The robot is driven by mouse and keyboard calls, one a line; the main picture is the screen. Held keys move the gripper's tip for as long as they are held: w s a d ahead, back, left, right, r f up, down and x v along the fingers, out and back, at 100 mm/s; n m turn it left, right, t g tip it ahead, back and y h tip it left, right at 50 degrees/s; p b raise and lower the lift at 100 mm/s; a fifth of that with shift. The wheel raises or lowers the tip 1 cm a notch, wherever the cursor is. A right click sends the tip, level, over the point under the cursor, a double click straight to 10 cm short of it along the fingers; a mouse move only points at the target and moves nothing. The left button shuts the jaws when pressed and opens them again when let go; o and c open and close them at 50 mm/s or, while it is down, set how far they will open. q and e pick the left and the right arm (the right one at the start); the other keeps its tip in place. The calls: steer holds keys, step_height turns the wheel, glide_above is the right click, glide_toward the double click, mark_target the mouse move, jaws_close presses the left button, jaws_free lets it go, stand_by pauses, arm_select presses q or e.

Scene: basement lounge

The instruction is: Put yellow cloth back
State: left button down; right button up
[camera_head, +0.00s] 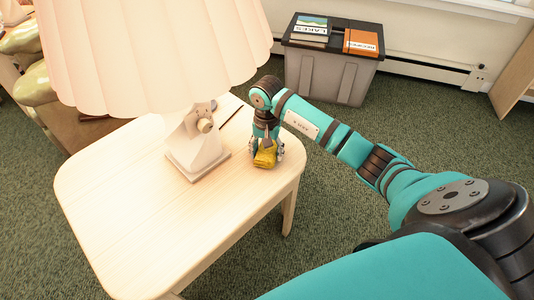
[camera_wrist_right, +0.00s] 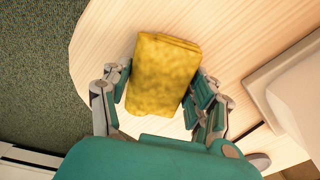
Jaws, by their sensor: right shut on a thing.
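A folded yellow cloth (camera_head: 265,155) is at the right corner of the light wooden table (camera_head: 115,225). My right gripper (camera_head: 266,150) points down over that corner and is shut on the cloth. In the right wrist view the cloth (camera_wrist_right: 160,75) sits between the two fingers (camera_wrist_right: 160,95), with the tabletop (camera_wrist_right: 225,40) behind it. I cannot tell whether the cloth touches the tabletop. My left gripper is not in view.
A lamp (camera_head: 195,155) with a large pleated shade stands on the table, left of my right gripper. A thin dark stick-like item (camera_head: 231,116) lies behind it. A grey bin (camera_head: 330,75) with books on its lid stands by the wall. Carpet (camera_head: 330,200) is clear right of the table.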

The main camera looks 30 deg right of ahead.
mark_target(267, 150)
steer(key=shift+f, duration=0.25)
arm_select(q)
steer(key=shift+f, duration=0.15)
arm_select(e)
steer(key=shift+f, duration=0.15)
steer(key=o, duration=1.1)
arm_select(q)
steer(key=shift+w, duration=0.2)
arm_select(e)
steer(key=shift+r, duration=0.2)
step_height(267, 150, up, 6)
steer(key=shift+r+p, duration=0.2)
steer(key=shift+p, duration=0.5)
steer(key=shift+r, duration=0.35)
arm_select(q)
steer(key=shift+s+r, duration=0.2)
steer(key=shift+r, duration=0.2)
arm_select(e)
steer(key=shift+r, duration=0.15)
